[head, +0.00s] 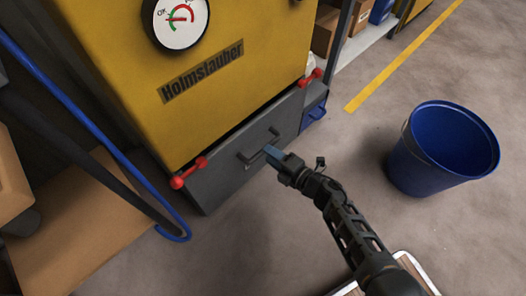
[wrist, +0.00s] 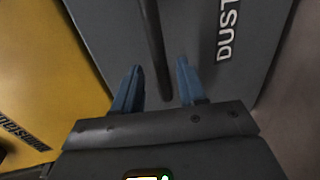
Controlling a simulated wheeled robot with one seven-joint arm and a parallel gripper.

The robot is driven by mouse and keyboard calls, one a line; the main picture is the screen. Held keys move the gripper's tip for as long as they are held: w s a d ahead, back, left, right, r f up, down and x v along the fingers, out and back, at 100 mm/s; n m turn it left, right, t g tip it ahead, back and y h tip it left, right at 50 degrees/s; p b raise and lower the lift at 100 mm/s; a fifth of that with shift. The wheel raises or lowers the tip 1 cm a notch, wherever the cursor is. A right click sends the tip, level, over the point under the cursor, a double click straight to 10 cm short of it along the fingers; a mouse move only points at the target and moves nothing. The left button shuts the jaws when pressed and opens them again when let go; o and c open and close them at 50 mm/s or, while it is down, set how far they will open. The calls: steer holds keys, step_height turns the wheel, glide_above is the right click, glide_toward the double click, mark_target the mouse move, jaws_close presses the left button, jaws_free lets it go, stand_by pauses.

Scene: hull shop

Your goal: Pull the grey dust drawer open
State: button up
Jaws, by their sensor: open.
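The grey dust drawer (head: 225,180) sits flush at the bottom of the yellow machine, its front lettered "DUST" in the wrist view (wrist: 215,70). A dark bar handle (head: 246,160) stands out from its front. My gripper (head: 272,152) is at the handle, its blue fingers partly hiding it. In the wrist view my gripper (wrist: 159,66) is open, and the handle bar (wrist: 153,45) runs between the two fingers, touching neither visibly. A red latch (head: 188,173) sits at the drawer's left top corner and another red latch (head: 311,77) at its right.
The yellow machine (head: 205,55) with a gauge (head: 180,18) rises above the drawer. A blue bin (head: 440,150) stands on the floor to the right. Brown cardboard (head: 75,225) and a blue hose (head: 90,125) are at the left.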

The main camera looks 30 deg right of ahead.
steer(key=shift+b+x, duration=0.75)
steer(key=shift+x, duration=1.35)
steer(key=shift+c, duration=0.2)
jaws_close()
